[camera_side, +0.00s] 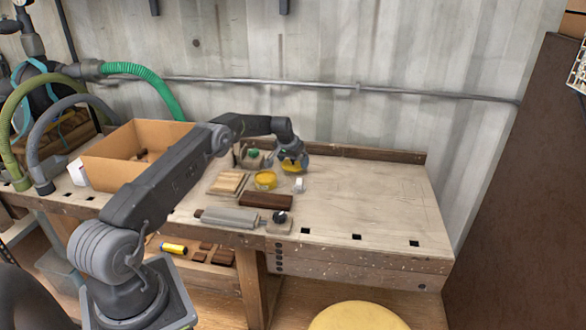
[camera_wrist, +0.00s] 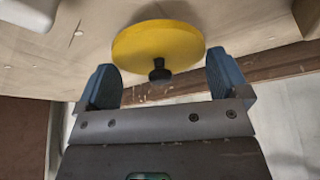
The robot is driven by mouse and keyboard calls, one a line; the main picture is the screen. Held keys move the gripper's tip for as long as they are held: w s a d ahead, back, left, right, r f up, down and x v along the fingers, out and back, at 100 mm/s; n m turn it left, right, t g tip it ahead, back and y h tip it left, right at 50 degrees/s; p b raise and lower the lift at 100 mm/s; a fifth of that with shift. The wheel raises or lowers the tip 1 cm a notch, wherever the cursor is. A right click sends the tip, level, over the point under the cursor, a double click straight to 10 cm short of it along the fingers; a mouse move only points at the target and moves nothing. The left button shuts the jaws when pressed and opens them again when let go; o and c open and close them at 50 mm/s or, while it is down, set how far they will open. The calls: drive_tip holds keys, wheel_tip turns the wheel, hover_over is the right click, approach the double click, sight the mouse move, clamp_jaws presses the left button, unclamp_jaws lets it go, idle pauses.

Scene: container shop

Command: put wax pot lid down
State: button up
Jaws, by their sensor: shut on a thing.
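The wax pot lid is a yellow disc with a black knob. In the wrist view, the lid (camera_wrist: 150,45) sits between the two blue fingers of my gripper (camera_wrist: 165,68), with its knob facing the camera. In the side view, my gripper (camera_side: 292,162) is over the back of the bench, shut on the lid (camera_side: 292,168), which is partly hidden by the fingers. The yellow wax pot (camera_side: 265,180) stands just left and in front of my gripper. I cannot tell the exact gap between lid and bench.
The workbench (camera_side: 370,200) is clear on its right side. A small white item (camera_side: 298,185), a dark brown block (camera_side: 266,201), pale wood pieces (camera_side: 228,183) and a grey roller (camera_side: 230,217) lie near the pot. An open cardboard box (camera_side: 115,175) stands at the left.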

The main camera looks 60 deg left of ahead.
sight(292, 164)
drive_tip(key=shift+f, duration=1.7)
drive_tip(key=shift+f, duration=0.25)
